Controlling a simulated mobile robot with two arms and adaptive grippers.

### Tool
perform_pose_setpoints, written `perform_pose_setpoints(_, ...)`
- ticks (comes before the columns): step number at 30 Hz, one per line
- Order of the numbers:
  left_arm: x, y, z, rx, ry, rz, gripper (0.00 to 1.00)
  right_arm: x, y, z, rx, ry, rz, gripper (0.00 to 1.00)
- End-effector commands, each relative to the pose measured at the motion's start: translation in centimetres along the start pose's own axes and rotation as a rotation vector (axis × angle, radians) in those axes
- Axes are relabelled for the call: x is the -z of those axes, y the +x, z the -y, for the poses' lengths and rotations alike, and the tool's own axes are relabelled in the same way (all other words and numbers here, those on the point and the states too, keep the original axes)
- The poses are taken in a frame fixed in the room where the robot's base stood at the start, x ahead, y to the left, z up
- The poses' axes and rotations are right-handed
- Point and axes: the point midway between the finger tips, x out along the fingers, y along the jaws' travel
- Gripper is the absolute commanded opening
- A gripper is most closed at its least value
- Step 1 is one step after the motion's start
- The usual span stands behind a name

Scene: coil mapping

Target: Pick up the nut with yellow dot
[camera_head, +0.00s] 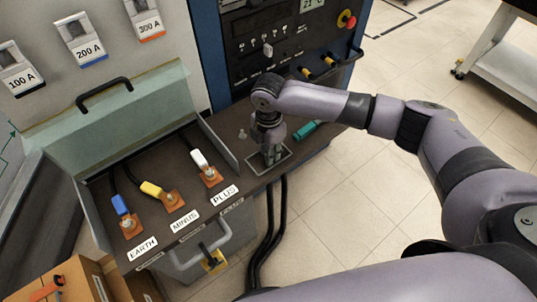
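My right gripper (272,153) points down over a small square outlined spot (284,161) on the dark bench top, right of the terminals. Its fingertips are small and dark, and I cannot tell whether they are open or shut. No nut with a yellow dot can be made out; the gripper covers part of the square. Three cable lugs sit on copper plates: blue (120,205) at EARTH, yellow (152,189) at MINUS and white (199,158) at PLUS. Small metal fasteners show on the plates, too small to tell any dot. My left gripper is not in view.
A raised clear cover (120,110) with a black handle stands behind the terminals. A teal object (306,130) lies right of my gripper. The control panel (290,40) rises behind. Black cables (270,230) hang in front. Open tiled floor lies to the right.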

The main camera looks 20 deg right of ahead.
Motion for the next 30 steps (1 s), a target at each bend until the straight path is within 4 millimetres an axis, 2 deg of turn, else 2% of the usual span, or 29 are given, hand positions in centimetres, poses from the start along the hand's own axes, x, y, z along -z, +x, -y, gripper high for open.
perform_pose_setpoints(2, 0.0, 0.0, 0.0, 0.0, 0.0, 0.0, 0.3, 0.0, 0.0, 0.0, 0.0, 0.0, 0.0, 0.22)
perform_pose_setpoints(12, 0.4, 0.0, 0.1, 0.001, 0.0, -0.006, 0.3, 0.0, -0.1, 0.0, 0.0, 0.0, 0.0, 0.0)
perform_pose_setpoints(23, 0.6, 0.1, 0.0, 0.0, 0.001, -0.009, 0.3, 0.0, -0.6, -0.1, -0.002, 0.0, 0.0, 0.0)
perform_pose_setpoints(26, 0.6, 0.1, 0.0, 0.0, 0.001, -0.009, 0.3, 0.0, -1.4, -0.1, -0.002, 0.0, 0.001, 0.0)
perform_pose_setpoints(30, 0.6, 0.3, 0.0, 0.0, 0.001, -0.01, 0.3, 0.0, -3.8, -0.1, -0.005, 0.0, 0.0, 0.0)
